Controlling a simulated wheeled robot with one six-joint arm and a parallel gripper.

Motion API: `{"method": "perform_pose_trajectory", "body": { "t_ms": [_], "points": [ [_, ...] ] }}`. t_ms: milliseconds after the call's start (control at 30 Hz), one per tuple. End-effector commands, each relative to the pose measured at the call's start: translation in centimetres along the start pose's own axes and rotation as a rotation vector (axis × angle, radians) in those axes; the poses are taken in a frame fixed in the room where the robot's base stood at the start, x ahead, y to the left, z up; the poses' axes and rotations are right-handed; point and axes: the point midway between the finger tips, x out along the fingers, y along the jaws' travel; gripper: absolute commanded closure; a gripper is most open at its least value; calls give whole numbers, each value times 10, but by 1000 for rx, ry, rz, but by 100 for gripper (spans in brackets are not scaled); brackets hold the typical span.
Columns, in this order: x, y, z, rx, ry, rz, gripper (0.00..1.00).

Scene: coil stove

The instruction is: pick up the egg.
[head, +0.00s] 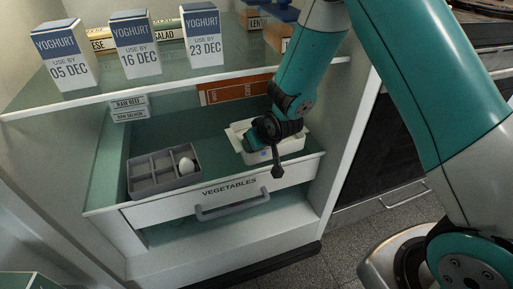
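The white egg (186,165) sits in a right-hand compartment of a grey divided tray (147,190). The tray is at the left side of the open vegetables drawer (265,188). My gripper (268,160) is right of the egg, apart from it, over or at a white container in the same drawer. The gripper is small, dark and seen from behind the arm, so its opening and anything between its fingers cannot be made out.
The white container (292,146) is partly hidden by my gripper. Several yoghurt cartons (133,45) stand on the glass shelf (165,80) above the drawer. Labels for raw beef and raw salmon (130,108) are behind the tray. Drawer floor between tray and container looks clear.

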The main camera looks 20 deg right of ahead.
Motion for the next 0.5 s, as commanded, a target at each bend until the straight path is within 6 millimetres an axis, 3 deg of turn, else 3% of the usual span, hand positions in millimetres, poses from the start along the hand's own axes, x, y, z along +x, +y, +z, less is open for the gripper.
{"method": "perform_pose_trajectory", "body": {
  "t_ms": [100, 333, 500],
  "points": [
    [10, 0, 0, 0, 0, 0, 45],
    [10, 0, 0, 0, 0, 0, 45],
    [10, 0, 0, 0, 0, 0, 79]
  ]
}}
